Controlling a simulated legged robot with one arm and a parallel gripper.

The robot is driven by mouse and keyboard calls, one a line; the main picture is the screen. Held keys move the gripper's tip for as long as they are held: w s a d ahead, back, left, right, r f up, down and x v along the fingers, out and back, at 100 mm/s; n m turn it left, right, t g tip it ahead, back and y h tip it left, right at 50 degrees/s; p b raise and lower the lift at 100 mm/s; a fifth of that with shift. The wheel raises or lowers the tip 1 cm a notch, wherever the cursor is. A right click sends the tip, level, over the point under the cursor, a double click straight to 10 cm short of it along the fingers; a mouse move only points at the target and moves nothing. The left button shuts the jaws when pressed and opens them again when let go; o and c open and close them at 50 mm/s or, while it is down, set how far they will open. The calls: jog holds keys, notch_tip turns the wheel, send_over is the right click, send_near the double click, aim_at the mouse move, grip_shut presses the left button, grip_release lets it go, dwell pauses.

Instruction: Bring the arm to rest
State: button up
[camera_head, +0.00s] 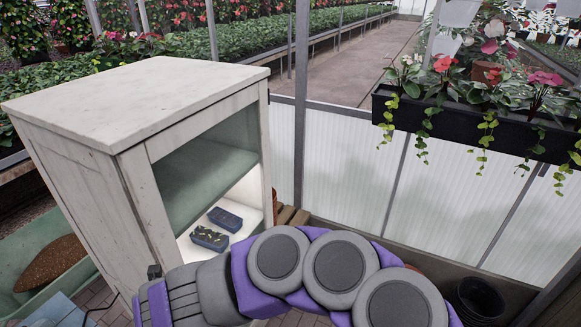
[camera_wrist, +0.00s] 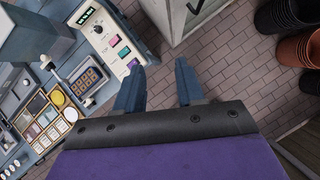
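My gripper (camera_wrist: 160,72) shows in the wrist view with its two dark blue fingers spread apart and nothing between them. Brick floor lies beneath the gap. In the head view my purple and grey arm stretches across the lower middle, in front of the white cabinet's lower right part. The gripper fingers are not clearly visible there. The white wooden cabinet (camera_head: 130,105) stands at the left, with a glass front and a lit inside. Two dark blue trays (camera_head: 225,219) sit on its lower shelf, one with small things in it.
A control panel (camera_wrist: 105,40) with coloured buttons is left of the fingers in the wrist view. Stacked pots (camera_wrist: 290,15) stand at the right. A green trough (camera_head: 25,245) of soil is left of the cabinet. A black flower planter (camera_head: 480,125) hangs on the translucent wall.

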jog(key=w+r+n+t+y+b, duration=0.2)
jog(key=w+r+n+y+b, duration=0.35)
jog(key=r, duration=0.65)
jog(key=s+d+r+n+g+y+b, duration=0.1)
jog(key=d+r+n+y, duration=0.25)
jog(key=n, duration=0.65)
jog(key=s+d+f+n+g+h+b, duration=0.2)
jog(key=s+d+f+n+h, duration=0.2)
jog(key=d, duration=0.9)
jog(key=s+d+f+n+g+h+b, duration=0.3)
jog(key=s+d+f, duration=0.6)
jog(key=d, duration=0.4)
jog(key=s+d+f+n+g+h+b, duration=0.2)
jog(key=s+d+f+n+h, duration=0.3)
jog(key=d, duration=0.8)
jog(key=s+f+n+b, duration=0.1)
jog(key=s+f, duration=0.1)
jog(key=s, duration=0.1)
jog(key=shift+s+d+f+h, duration=0.15)
jog(key=shift+d+f+h, duration=0.15)
jog(key=shift+h, duration=0.1)
